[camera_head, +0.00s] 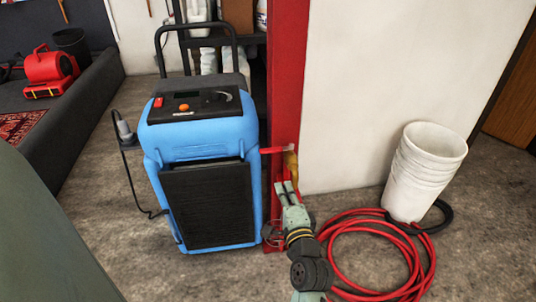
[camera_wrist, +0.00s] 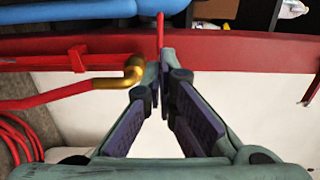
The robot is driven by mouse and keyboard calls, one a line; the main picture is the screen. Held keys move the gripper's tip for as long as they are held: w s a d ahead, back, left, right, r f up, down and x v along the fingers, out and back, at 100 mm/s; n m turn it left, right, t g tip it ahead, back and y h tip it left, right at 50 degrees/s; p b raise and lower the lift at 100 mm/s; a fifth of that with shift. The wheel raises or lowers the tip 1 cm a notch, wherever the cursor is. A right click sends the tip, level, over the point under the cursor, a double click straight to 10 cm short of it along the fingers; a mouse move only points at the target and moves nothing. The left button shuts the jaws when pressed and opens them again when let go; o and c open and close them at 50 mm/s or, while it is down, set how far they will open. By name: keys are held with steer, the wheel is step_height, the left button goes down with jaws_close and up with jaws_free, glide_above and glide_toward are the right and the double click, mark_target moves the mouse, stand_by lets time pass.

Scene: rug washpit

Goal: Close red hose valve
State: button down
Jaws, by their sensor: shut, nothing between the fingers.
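The red valve handle (camera_head: 272,150) sticks out to the left from the brass valve body (camera_head: 291,164) on the red post (camera_head: 287,85). In the wrist view the thin red handle (camera_wrist: 160,28) shows just beyond my fingertips, and the brass elbow (camera_wrist: 133,72) lies left of them. My gripper (camera_head: 286,188) is just below the valve in the head view. In the wrist view my gripper (camera_wrist: 161,62) has its fingertips together with nothing held. Whether a fingertip touches the handle I cannot tell. The valve body is partly hidden behind the left finger.
A blue machine (camera_head: 200,150) stands close left of the post. A coiled red hose (camera_head: 332,250) and stacked white buckets (camera_head: 425,165) are on the floor to the right. A white wall (camera_head: 390,70) is right of the post. A red blower (camera_head: 48,66) sits far left.

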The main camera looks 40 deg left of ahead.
mark_target(271, 151)
steer(key=p+x, duration=0.3)
steer(key=x, duration=1)
steer(key=shift+a+r, duration=0.15)
steer(key=shift+a, duration=0.1)
steer(key=shift+w, duration=0.1)
steer(key=shift+w+a+r+p, duration=0.15)
steer(key=shift+w+a+p, duration=0.1)
steer(key=shift+a+p, duration=0.2)
steer(key=shift+r, duration=0.1)
